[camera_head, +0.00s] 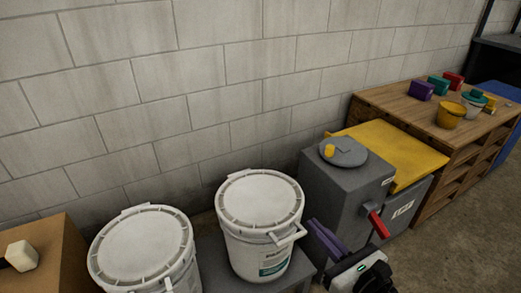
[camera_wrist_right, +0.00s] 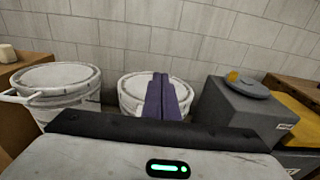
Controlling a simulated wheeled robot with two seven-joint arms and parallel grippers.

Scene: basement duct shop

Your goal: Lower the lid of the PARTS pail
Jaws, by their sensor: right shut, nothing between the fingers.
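A white pail (camera_head: 258,245) with a teal-marked label stands on a dark low stand in the head view; its label is too small to read. Its round lid (camera_head: 261,200) lies flat across the top, with no gap visible. A second white pail (camera_head: 145,250) stands to the left, its lid also flat on top. I cannot tell from lettering which is PARTS. My right gripper (camera_head: 313,225) is shut and empty, its purple fingers just right of the middle pail. In the right wrist view the fingers (camera_wrist_right: 163,95) overlap that pail (camera_wrist_right: 130,90). My left gripper is not in view.
A grey box (camera_head: 340,185) with a round top and a red handle (camera_head: 378,223) stands right of the pails. Beyond are a yellow-topped bin (camera_head: 395,150) and a wooden bench (camera_head: 400,97). A pale block (camera_head: 22,256) lies on a brown box at left. A block wall stands behind.

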